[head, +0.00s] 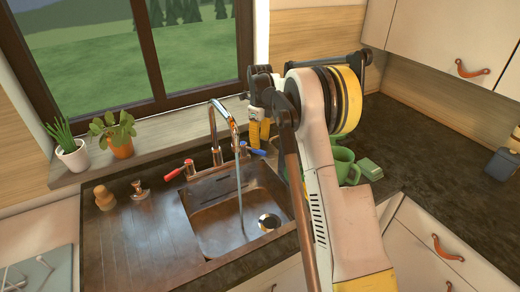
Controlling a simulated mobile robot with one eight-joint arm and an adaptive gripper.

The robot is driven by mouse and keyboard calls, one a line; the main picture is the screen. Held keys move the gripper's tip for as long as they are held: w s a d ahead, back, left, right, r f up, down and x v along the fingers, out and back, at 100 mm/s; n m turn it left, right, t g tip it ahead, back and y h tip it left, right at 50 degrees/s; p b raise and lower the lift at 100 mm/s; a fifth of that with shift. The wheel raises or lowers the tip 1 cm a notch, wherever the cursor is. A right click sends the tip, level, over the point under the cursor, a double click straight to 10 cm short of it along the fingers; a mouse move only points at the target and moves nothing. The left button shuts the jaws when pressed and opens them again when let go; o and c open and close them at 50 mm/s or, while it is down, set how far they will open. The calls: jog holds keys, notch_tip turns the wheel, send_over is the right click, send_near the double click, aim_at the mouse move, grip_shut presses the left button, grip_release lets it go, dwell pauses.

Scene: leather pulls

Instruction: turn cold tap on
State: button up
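The faucet (213,113) is a tall curved metal spout at the back of the sink (222,218). A thin stream of water (240,195) falls from it into the basin. The blue-handled cold tap (254,151) is to the right of the spout, and the red-handled tap (178,171) is to the left. My gripper (259,138) points down with its yellow fingers just above and behind the blue handle. I cannot tell whether they touch it, or how far apart the fingertips are.
My arm covers the right side of the sink. A green mug (344,165) and a green box (370,169) stand on the counter to the right. Wooden items (104,197) stand at left, and potted plants (121,148) line the sill. The left counter is mostly clear.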

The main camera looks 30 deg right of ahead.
aim_at(260, 151)
notch_tip(260, 151, up, 7)
jog(key=shift+r, duration=0.15)
dwell(0.4)
jog(key=s+a+r+n+t, duration=0.2)
jog(key=s+a+r+n, duration=0.5)
jog(key=s, duration=0.3)
jog(key=s+a+r+n+t, duration=0.2)
jog(key=s+a+r+n, duration=0.35)
jog(key=s+n, duration=0.4)
jog(key=s+a+f+n+t+b, duration=0.1)
jog(key=s+a+f+n+b, duration=0.1)
jog(key=s+f+n, duration=0.4)
jog(key=s+a+f+n+t+b, duration=0.2)
jog(key=s+a+f+n, duration=0.2)
jog(key=s, duration=0.5)
notch_tip(260, 151, down, 2)
jog(key=n, duration=0.3)
jog(key=shift+s+f+b, duration=0.25)
jog(key=shift+s+b, duration=0.1)
